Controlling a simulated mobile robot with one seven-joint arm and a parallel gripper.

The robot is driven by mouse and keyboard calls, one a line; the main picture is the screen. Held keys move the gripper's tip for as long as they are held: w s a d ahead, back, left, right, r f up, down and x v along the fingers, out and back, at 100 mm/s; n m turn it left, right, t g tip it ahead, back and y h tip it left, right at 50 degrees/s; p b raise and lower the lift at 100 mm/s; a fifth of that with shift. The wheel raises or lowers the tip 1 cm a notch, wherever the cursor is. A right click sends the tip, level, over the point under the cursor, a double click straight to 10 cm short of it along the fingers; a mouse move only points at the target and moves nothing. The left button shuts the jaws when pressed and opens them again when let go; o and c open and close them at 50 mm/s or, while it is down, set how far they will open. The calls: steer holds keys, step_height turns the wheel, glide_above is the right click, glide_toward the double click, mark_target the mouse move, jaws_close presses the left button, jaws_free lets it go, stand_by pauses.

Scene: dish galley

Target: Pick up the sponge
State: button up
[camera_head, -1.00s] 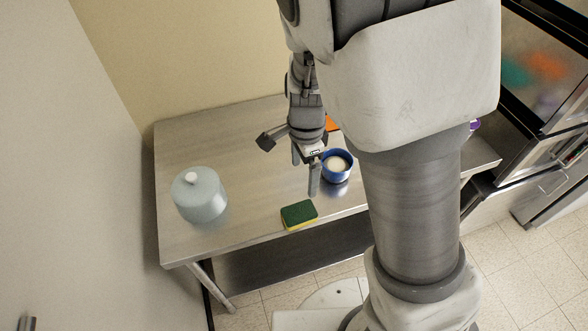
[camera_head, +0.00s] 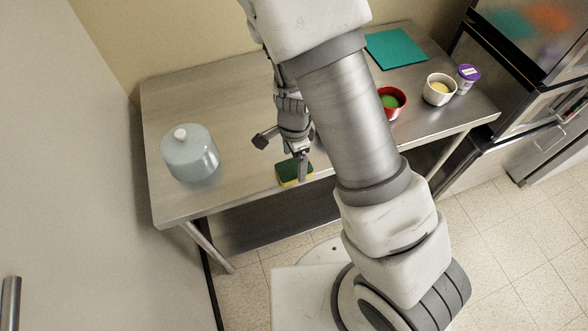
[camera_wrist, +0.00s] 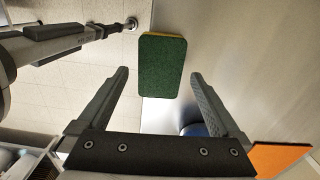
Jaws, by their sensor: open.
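The sponge (camera_head: 290,173) has a dark green top and a yellow body. It lies flat near the front edge of the steel table in the head view. My gripper (camera_head: 300,163) is over the sponge there, and one finger hides part of it. In the wrist view the sponge's green face (camera_wrist: 162,68) shows just ahead of and between the two fingertips. My gripper (camera_wrist: 159,76) is open and empty, with its fingers spread wider than the sponge. I cannot tell the exact height between fingertips and sponge.
The steel table (camera_head: 235,105) holds a grey-blue lidded dome (camera_head: 190,155) at left. At right stand a red bowl (camera_head: 399,104), a white bowl (camera_head: 439,90), a purple-lidded cup (camera_head: 467,78) and a teal mat (camera_head: 396,48). A blue bowl (camera_wrist: 192,130) and an orange mat (camera_wrist: 280,157) show in the wrist view.

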mark_target(294, 170)
step_height(294, 170, down, 3)
steer(key=shift+r, duration=0.15)
steer(key=c, duration=1.2)
steer(key=shift+c, duration=0.2)
steer(key=shift+r, duration=0.15)
